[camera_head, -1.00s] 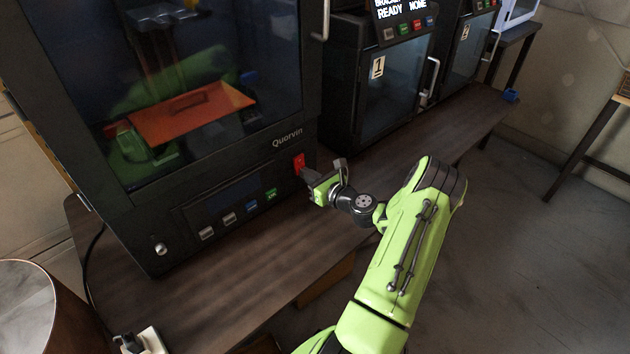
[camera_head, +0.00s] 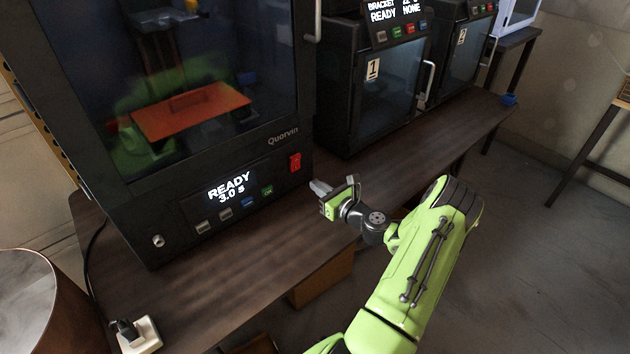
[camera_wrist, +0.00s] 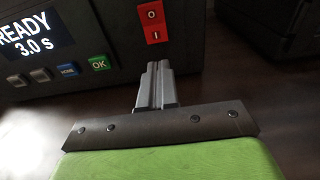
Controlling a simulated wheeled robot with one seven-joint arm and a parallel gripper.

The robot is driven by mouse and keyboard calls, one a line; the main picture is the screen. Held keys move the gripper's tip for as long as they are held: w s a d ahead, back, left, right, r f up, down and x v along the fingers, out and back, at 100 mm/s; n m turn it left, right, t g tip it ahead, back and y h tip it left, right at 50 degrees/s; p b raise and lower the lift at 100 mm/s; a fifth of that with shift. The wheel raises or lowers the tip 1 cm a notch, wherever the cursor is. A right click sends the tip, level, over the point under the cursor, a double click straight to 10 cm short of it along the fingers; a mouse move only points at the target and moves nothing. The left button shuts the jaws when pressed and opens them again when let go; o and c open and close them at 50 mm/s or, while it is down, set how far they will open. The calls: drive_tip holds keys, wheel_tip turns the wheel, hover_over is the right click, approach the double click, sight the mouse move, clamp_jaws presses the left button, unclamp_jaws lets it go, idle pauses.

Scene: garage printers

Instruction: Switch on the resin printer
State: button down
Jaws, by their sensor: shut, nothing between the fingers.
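The resin printer, marked "Quorvin" (camera_head: 220,160), is a black cabinet with a dark window on the bench at the left. Its display (camera_head: 229,188) is lit and reads "READY 3.0 S"; the display also shows in the wrist view (camera_wrist: 33,38). The red rocker switch (camera_head: 295,162) is at the right of its front panel. In the wrist view the switch (camera_wrist: 151,20) carries "O" above and "I" below. My gripper (camera_head: 317,187) is shut and empty, in front of the panel, below and to the right of the switch and apart from it.
A row of buttons, with a green OK button (camera_head: 267,191), lies below the display. Black machine 1 (camera_head: 345,90) and machine 2 (camera_head: 455,60) stand farther right on the wooden bench (camera_head: 225,270). A white socket (camera_head: 140,335) with a plug is at the front left.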

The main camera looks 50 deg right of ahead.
drive_tip(key=s, duration=0.2)
drive_tip(key=s+f, duration=0.1)
drive_tip(key=s, duration=0.1)
drive_tip(key=s+a+p, duration=0.1)
drive_tip(key=s, duration=0.2)
drive_tip(key=shift+f, duration=0.25)
